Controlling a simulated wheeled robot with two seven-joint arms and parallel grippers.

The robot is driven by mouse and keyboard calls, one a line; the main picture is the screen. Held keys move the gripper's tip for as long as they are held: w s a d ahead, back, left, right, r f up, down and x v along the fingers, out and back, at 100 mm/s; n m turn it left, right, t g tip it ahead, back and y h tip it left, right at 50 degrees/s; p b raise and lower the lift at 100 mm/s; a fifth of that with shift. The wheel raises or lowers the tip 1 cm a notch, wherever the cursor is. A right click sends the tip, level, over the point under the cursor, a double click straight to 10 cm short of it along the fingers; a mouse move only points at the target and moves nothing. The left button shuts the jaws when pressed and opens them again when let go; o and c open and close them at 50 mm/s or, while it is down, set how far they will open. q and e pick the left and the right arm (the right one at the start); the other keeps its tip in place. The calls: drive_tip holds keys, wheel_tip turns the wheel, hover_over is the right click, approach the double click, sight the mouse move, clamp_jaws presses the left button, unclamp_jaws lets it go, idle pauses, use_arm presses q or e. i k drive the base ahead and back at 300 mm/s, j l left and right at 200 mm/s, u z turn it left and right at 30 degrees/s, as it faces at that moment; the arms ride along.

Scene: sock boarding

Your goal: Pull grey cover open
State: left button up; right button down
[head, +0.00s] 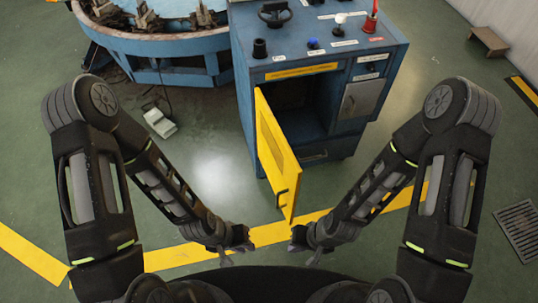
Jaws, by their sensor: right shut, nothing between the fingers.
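The grey cover (361,99) is a small panel on the right part of the front of the blue cabinet (245,85). It looks shut against the front, below a small white label. My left gripper (240,241) is low in the head view, left of the yellow door's lower end and well away from the cover; its fingers are too small to tell open from shut. My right gripper (298,241) is shut and empty, just below the yellow door's lower end and also apart from the cover.
The yellow door (273,155) with a dark handle stands open from the cabinet, toward me. Knobs, a red lever (371,18) and labels are on the cabinet top. A round blue machine (180,77) stands at left. A small step (488,41) is at right.

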sight(361, 99)
drive_tip(key=i+l+z, duration=0.2)
drive_tip(key=l+z, duration=0.25)
drive_tip(key=i+l+z, duration=0.2)
drive_tip(key=l+z, duration=0.25)
drive_tip(key=i+l+z, duration=0.3)
drive_tip(key=z, duration=0.15)
